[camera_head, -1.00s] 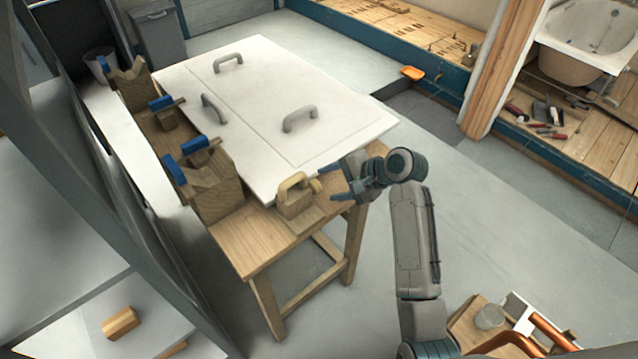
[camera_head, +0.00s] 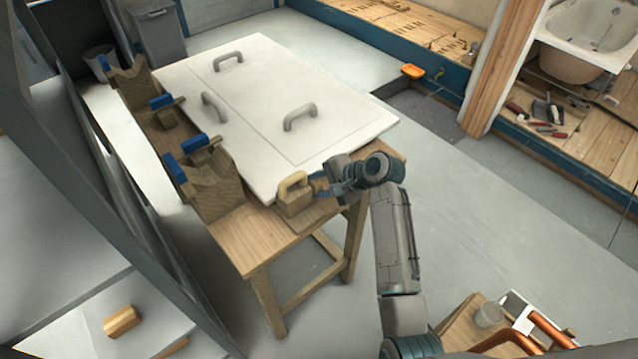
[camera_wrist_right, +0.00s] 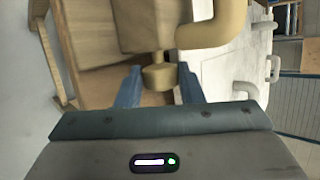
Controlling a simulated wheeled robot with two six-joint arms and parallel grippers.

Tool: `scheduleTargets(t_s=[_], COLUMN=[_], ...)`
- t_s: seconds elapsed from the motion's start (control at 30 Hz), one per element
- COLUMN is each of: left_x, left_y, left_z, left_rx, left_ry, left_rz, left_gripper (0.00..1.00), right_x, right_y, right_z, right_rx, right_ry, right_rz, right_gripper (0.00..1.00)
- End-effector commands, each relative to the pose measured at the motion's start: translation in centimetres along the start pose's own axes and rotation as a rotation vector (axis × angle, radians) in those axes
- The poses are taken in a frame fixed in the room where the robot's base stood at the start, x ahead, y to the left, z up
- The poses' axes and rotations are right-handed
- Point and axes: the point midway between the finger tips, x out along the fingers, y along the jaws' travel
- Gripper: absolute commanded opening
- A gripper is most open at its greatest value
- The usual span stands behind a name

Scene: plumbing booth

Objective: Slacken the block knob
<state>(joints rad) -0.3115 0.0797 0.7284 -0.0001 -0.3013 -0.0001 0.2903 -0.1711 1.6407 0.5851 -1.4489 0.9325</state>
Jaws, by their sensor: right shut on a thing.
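The wooden block (camera_head: 297,208) with a yellow curved handle (camera_head: 292,182) stands at the near right corner of the workbench. My right gripper (camera_head: 321,185) has its fingers at the block's right side. In the right wrist view, the small wooden block knob (camera_wrist_right: 158,78) lies between the two blue fingers, and my right gripper (camera_wrist_right: 160,90) is shut on it. A short stem joins the knob to the block (camera_wrist_right: 150,25). The knob is hidden by the fingers in the head view. My left gripper is not in view.
A white panel (camera_head: 260,105) with several grey handles covers much of the workbench (camera_head: 248,243). Wooden supports with blue clamps (camera_head: 190,143) line its left side. Clear floor (camera_head: 480,215) lies right of the bench. A bathtub (camera_head: 585,45) is at the far right.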

Motion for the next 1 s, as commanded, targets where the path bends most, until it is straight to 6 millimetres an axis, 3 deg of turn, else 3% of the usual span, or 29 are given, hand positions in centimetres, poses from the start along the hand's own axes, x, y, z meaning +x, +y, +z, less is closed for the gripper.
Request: scheduleTargets(t_s=[0.23,0.4,0.6,1.0], left_x=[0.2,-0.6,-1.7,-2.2], left_y=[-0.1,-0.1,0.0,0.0], left_z=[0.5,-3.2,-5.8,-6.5], left_rx=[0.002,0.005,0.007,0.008], left_ry=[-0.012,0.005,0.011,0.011], left_rz=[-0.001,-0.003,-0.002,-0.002], left_gripper=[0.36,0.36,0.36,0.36], right_x=[0.2,0.3,0.2,0.1], right_y=[0.7,0.8,0.7,0.6], right_z=[-0.1,-0.2,-0.1,-0.1], right_rx=[-0.046,-0.091,-0.115,-0.122], right_ry=[-0.008,-0.016,-0.019,-0.02], right_rz=[-0.136,-0.262,-0.332,-0.35], right_gripper=[0.11,0.11,0.11,0.11])
